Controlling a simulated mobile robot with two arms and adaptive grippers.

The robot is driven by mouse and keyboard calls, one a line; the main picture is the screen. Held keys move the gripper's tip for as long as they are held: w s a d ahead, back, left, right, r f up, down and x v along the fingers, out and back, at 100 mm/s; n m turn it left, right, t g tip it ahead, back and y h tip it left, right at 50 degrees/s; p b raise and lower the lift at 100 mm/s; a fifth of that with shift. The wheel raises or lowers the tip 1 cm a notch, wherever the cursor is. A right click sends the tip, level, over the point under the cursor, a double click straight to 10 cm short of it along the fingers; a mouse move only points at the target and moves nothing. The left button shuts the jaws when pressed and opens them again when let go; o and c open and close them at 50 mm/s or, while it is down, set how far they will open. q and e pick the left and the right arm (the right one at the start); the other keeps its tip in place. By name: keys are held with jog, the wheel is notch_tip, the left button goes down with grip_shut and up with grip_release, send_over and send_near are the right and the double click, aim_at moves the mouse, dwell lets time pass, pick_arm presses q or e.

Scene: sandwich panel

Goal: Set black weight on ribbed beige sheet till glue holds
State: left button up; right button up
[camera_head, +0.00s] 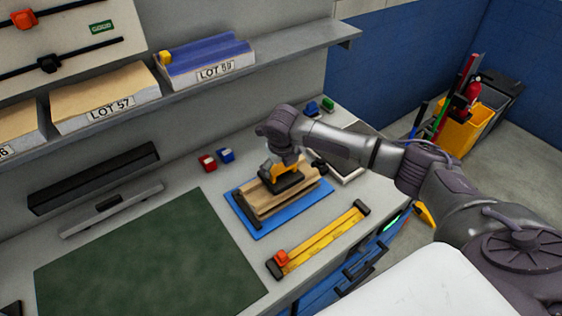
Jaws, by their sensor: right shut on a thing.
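The ribbed beige sheet (257,208) lies on a blue board (262,230) on the workbench, right of the green mat. The black weight (287,184) is on or just above the middle of the sheet; I cannot tell whether it bears fully on it. A yellow-orange part shows above the black body, at the fingers. My right gripper (284,167) comes down from above and is shut on the weight; its fingertips are partly hidden. My left gripper is not in view.
A yellow bar clamp (318,242) lies in front of the blue board. Red (207,162) and blue (225,155) small items stand behind it. A white-edged tray (349,174) is at the right. The green mat (145,262) is clear. A shelf (255,63) with lot boxes runs above.

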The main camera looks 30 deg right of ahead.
aim_at(281, 183)
jog(key=shift+w+f, duration=0.15)
jog(key=o, duration=1.5)
jog(key=shift+f, duration=0.15)
jog(key=shift+s, duration=0.25)
jog(key=shift+w+r, duration=0.1)
jog(key=shift+r, duration=0.35)
jog(key=b+v, duration=0.2)
jog(key=v, duration=1)
jog(key=shift+f, duration=0.1)
